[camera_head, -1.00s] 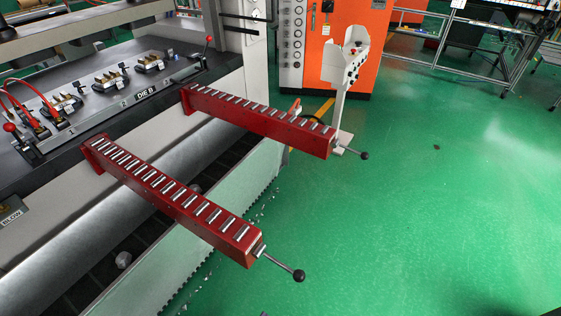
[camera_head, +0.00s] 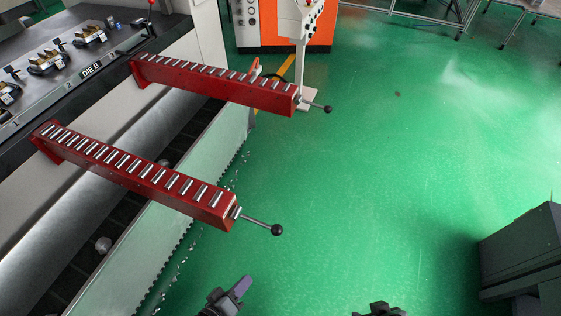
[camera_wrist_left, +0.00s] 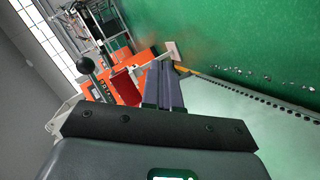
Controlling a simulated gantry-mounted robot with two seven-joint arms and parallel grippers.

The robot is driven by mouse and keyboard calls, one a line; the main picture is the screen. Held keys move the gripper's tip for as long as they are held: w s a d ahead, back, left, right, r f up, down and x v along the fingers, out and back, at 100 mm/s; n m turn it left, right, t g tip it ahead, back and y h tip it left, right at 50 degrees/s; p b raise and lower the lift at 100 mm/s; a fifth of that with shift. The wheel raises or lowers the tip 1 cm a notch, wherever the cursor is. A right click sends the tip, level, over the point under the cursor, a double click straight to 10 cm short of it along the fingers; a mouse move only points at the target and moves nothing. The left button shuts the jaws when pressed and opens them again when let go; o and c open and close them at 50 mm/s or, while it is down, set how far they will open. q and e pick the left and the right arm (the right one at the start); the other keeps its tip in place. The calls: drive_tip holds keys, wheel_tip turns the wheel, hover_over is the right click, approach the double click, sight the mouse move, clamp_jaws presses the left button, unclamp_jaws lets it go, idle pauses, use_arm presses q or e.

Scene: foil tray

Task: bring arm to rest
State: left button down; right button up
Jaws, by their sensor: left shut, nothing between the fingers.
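My left gripper (camera_head: 240,287) shows at the bottom edge of the head view, its purple-grey fingers over the green floor. In the left wrist view the two fingers (camera_wrist_left: 164,86) lie together, shut and empty. It is apart from the near red roller arm (camera_head: 150,180) and its black ball-ended lever (camera_head: 277,230). In the left wrist view a red end (camera_wrist_left: 125,87) and a black ball (camera_wrist_left: 86,64) show left of the fingers. A dark part at the bottom of the head view looks like my right gripper (camera_head: 380,310); its fingers are not clear.
The far red roller arm (camera_head: 215,83) also sticks out from the press (camera_head: 70,85). A white control stand (camera_head: 303,60) stands before an orange cabinet. A dark grey boxy unit (camera_head: 530,250) is at lower right. The green floor between is open.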

use_arm(q)
drive_tip(key=s+a+r+m+g+y, duration=0.1)
drive_tip(key=a+r+m+g+y, duration=0.15)
drive_tip(key=a+r+y, duration=0.35)
drive_tip(key=s+a+m+g+y, duration=0.1)
drive_tip(key=s+a+m+g, duration=0.35)
drive_tip(key=s, duration=0.25)
wheel_tip(320, 180, up, 38)
drive_tip(key=p, duration=3.8)
drive_tip(key=shift+s+a+f, duration=0.25)
drive_tip(key=shift+s+a, duration=0.05)
drive_tip(key=shift+a, duration=0.15)
